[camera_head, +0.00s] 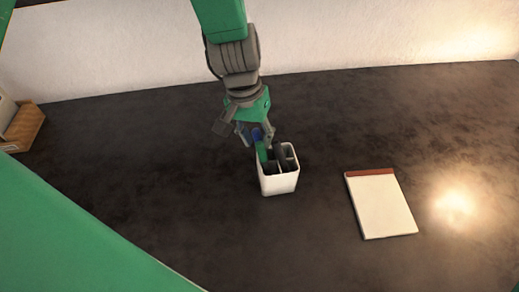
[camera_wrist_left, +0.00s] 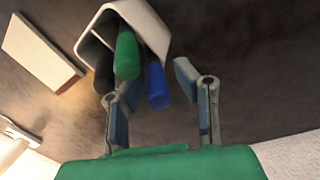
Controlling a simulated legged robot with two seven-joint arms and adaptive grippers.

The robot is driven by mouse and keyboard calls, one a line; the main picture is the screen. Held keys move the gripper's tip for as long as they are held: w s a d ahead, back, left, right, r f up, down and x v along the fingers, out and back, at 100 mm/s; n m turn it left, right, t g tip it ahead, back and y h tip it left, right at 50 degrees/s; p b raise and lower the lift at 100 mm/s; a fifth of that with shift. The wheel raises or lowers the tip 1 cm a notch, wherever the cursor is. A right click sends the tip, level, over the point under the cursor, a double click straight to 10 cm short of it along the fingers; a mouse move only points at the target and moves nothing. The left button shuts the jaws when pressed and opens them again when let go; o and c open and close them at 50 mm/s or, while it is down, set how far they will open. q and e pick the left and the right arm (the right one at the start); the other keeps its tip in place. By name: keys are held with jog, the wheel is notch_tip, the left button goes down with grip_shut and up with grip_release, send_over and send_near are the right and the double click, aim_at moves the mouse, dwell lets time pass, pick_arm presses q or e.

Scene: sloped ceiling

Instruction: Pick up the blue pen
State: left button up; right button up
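A white pen holder (camera_head: 279,182) with compartments stands upright on the dark table. It also shows at the top of the left wrist view (camera_wrist_left: 154,30). The blue pen (camera_wrist_left: 157,86) stands in the holder, its end pointing toward my left wrist camera; a bit of the blue pen shows in the head view (camera_head: 257,134). A green pen (camera_wrist_left: 126,54) stands beside it in the holder. My left gripper (camera_head: 255,141) is at the holder's top left edge. In the left wrist view its fingers (camera_wrist_left: 155,88) are apart, with the blue pen's end between them. My right gripper is not in view.
A notepad (camera_head: 381,204) with a red-brown top strip lies right of the holder. A wooden box (camera_head: 25,127) stands at the far left. The dark tabletop (camera_head: 130,150) is bare between them, and a white wall (camera_head: 340,35) rises behind.

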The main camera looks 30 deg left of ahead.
pick_arm(q)
jog(key=shift+d+f, duration=0.25)
jog(key=shift+f, duration=0.35)
jog(key=shift+w+d+f, duration=0.1)
jog(key=shift+d+f, duration=0.05)
jog(key=shift+d, duration=0.35)
jog(key=c, duration=0.6)
jog(key=shift+a+r, duration=0.2)
jog(key=shift+a, duration=0.15)
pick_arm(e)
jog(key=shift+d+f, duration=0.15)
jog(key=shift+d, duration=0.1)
pick_arm(q)
notch_tip(320, 180, up, 9)
jog(key=shift+d+r+p, duration=0.15)
jog(key=shift+r+p, duration=0.05)
jog(key=shift+p, duration=0.55)
jog(key=shift+r, duration=0.25)
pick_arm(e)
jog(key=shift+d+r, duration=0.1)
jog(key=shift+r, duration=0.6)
pick_arm(q)
jog(key=shift+w, duration=0.1)
